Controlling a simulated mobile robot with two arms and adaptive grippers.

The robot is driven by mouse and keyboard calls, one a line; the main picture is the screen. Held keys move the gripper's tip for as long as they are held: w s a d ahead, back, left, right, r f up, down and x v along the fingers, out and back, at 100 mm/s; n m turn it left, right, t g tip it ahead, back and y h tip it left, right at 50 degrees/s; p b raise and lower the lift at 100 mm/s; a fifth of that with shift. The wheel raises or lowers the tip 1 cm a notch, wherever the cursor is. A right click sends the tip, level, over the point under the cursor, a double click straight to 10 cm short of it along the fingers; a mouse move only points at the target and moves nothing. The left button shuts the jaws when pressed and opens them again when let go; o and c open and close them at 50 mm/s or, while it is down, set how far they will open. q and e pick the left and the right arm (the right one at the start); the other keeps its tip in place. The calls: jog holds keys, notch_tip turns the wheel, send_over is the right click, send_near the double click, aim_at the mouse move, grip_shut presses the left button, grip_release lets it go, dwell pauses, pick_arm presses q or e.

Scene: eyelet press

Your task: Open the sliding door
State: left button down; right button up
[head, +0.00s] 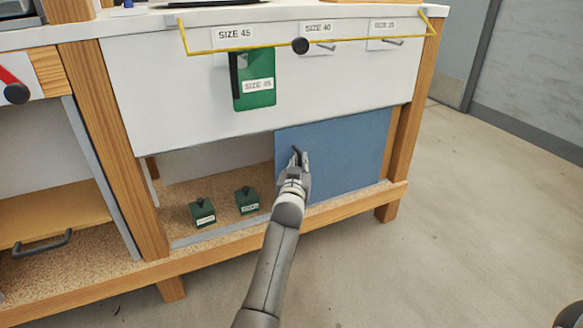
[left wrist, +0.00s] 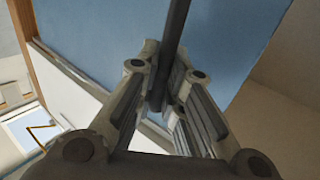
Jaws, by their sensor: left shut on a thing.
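The sliding door (head: 345,155) is a blue panel at the right of the lower cupboard opening in the head view. The opening to its left is uncovered. My left gripper (head: 300,160) is at the door's left part, shut on its dark bar handle (left wrist: 173,40). In the left wrist view the handle runs between the two fingers (left wrist: 160,100), with the blue door (left wrist: 225,50) behind it. In the head view the gripper hides most of the handle.
Two green blocks with black knobs (head: 202,212) (head: 247,200) stand on the cupboard floor. Above, a green SIZE 45 piece (head: 255,85) hangs on the white panel, behind a yellow bar frame (head: 250,48). Wooden posts (head: 410,95) flank the cupboard.

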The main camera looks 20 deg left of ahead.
pick_arm(q)
jog(key=shift+w+d, duration=0.45)
jog(key=shift+w, duration=0.05)
jog(key=c, duration=1.5)
grip_release()
jog(key=shift+c, duration=0.2)
jog(key=shift+a, duration=0.1)
jog(key=shift+s, duration=0.1)
